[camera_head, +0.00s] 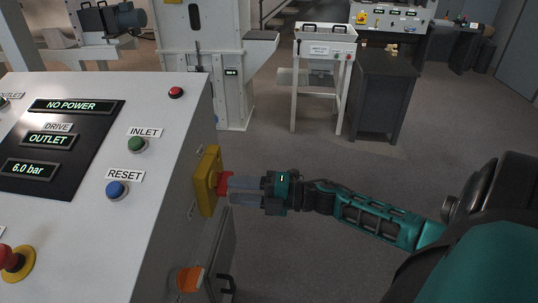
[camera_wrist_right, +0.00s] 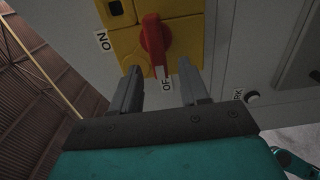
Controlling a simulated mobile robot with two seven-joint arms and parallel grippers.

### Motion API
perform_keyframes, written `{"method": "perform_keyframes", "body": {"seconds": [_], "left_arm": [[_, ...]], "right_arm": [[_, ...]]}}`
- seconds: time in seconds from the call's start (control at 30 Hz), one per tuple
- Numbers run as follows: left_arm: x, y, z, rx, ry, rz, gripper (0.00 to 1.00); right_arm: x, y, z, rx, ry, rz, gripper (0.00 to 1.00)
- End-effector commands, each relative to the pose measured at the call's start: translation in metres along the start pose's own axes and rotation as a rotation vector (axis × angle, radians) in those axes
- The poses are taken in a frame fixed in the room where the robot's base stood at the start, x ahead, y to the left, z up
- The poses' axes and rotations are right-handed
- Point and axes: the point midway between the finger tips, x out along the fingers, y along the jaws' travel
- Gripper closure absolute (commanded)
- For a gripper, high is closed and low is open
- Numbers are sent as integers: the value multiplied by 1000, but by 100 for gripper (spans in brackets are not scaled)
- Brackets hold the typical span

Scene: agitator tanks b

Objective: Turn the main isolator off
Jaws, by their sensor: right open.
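The main isolator is a red rotary handle (camera_head: 224,182) on a yellow plate (camera_head: 207,180), on the right side of the grey control cabinet. In the right wrist view the red handle (camera_wrist_right: 154,42) lies over the yellow plate (camera_wrist_right: 186,35), its end pointing down to a partly hidden label reading "OF". An "ON" label (camera_wrist_right: 103,42) is left of the plate. My right gripper (camera_head: 231,188) is open at the handle. In the wrist view its fingers (camera_wrist_right: 161,82) are apart on either side of the handle's end, with gaps visible. My left gripper is out of view.
The cabinet top has a "NO POWER" display (camera_head: 76,106), a green INLET button (camera_head: 137,145), a blue RESET button (camera_head: 117,189) and a red mushroom button (camera_head: 10,258). An orange part (camera_head: 190,279) is below the isolator.

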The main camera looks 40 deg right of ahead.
Motion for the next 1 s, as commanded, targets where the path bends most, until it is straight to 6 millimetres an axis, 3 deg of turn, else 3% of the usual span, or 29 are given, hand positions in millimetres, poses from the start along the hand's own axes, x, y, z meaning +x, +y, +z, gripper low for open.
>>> {"method": "perform_keyframes", "body": {"seconds": [0.3, 0.5, 0.7, 1.0], "left_arm": [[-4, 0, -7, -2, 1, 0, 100], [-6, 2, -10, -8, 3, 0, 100], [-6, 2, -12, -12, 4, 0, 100], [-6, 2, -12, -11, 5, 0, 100]], "right_arm": [[-67, 0, 0, 0, -1, -6, 55], [-100, 0, 0, 0, -1, -5, 55], [-114, 0, 0, -1, 0, -2, 55], [-114, 0, 0, -1, 0, -1, 55]]}}
